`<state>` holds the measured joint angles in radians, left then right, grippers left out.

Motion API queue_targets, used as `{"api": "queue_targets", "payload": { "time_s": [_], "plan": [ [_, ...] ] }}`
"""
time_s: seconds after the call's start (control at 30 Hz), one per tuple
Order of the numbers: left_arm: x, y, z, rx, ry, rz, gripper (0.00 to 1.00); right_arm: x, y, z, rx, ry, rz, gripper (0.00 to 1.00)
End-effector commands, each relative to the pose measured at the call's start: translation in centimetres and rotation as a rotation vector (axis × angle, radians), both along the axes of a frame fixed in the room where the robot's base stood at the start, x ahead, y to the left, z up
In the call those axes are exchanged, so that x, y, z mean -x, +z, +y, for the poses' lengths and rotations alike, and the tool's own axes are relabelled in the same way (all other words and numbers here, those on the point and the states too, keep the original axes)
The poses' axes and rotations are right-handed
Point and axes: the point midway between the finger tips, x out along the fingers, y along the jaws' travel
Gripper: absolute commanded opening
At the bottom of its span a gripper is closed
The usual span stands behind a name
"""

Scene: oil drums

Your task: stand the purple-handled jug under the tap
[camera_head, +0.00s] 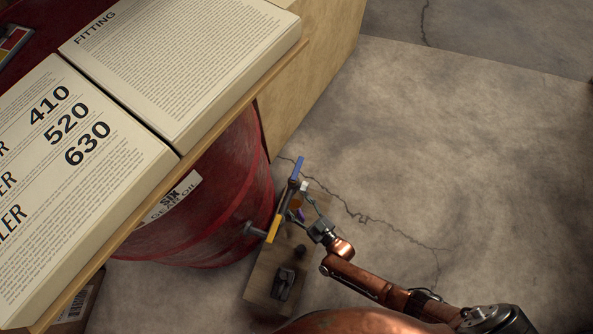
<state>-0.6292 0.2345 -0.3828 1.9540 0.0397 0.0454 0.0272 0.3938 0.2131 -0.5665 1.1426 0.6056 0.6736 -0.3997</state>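The purple handle (300,215) shows as a small patch between the fingers of my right gripper (298,202). An orange-brown part (296,200), perhaps the jug's body, shows just above it. The rest of the jug is hidden or too small to make out. My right gripper comes in from the right, its fingers spread on both sides of the purple patch; whether they touch it is unclear. A dark bar with blue and yellow ends (274,226) crosses in front of the red drum (235,185). A grey fitting (252,230), perhaps the tap, sticks out beside it. My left gripper is out of view.
A wooden board (262,270) lies low beside the drum, with a dark object (285,283) and a small round dark thing (300,250) on it. Large printed panels (185,60) cover the upper left. A cardboard box (75,310) stands lower left. Concrete floor at right is clear.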

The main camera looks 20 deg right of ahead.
Motion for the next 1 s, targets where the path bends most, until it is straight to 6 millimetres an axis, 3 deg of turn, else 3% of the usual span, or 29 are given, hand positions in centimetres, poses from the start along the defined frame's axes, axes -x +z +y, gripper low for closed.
{"api": "queue_targets", "payload": {
  "time_s": [0.87, 0.9, 1.0],
  "plan": [
    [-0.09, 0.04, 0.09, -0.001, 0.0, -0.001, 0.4, -0.1, -0.94, 0.1, 0.0, 0.0, -0.001, 0.01],
    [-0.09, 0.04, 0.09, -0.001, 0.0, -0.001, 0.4, -0.07, -0.94, 0.08, -0.001, 0.0, -0.001, 0.56],
    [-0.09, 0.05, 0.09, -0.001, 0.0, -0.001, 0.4, -0.07, -0.94, 0.07, -0.001, 0.0, 0.0, 0.63]
  ]
}}
